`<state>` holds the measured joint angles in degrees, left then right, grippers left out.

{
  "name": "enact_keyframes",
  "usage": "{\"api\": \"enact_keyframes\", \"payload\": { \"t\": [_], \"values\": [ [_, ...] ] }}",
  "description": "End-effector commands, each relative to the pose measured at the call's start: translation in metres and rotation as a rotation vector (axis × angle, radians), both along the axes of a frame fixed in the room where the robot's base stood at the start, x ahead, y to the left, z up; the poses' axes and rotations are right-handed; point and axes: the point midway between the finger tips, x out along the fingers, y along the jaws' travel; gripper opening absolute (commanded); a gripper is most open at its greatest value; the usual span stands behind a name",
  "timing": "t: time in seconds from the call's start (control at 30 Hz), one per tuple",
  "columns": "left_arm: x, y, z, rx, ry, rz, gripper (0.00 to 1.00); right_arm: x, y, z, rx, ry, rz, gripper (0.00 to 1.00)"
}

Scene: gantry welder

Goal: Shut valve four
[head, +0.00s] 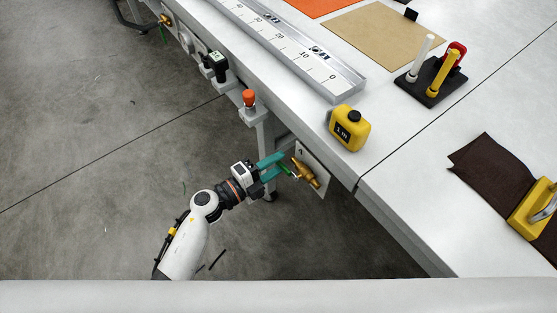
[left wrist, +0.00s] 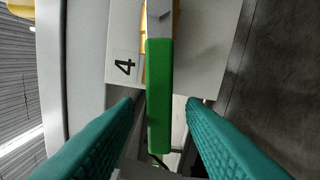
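Valve four is a brass valve (head: 307,175) on a pale plate (head: 318,158) below the table's edge, with a green lever handle (head: 286,169). In the left wrist view the green handle (left wrist: 159,95) runs lengthwise between the fingers, next to a label with the number 4 (left wrist: 124,66). My left gripper (head: 276,166) has teal fingers and is at the handle. In the left wrist view its fingers (left wrist: 163,115) stand apart on either side of the handle, with a gap showing on both sides. My right gripper is not in view.
The white table (head: 400,160) overhangs close to my left gripper. A yellow tape measure (head: 349,128) stands on the table.

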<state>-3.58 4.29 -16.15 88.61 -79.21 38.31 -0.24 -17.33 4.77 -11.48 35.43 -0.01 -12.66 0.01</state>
Motion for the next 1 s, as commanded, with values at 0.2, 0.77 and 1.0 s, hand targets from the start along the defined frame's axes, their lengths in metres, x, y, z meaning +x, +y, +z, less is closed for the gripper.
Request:
{"api": "enact_keyframes", "payload": {
  "t": [0.2, 0.77, 1.0],
  "values": [
    [0.0069, -0.0098, 0.0000, -0.001, 0.001, 0.000, 0.36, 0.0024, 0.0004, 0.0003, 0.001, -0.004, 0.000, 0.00],
    [0.0069, -0.0096, 0.0001, -0.001, 0.001, 0.000, 0.00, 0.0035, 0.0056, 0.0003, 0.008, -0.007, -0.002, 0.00],
    [0.0067, -0.0096, -0.0004, -0.006, 0.009, 0.000, 0.00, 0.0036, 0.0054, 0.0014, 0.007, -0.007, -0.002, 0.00]
  ]
}}
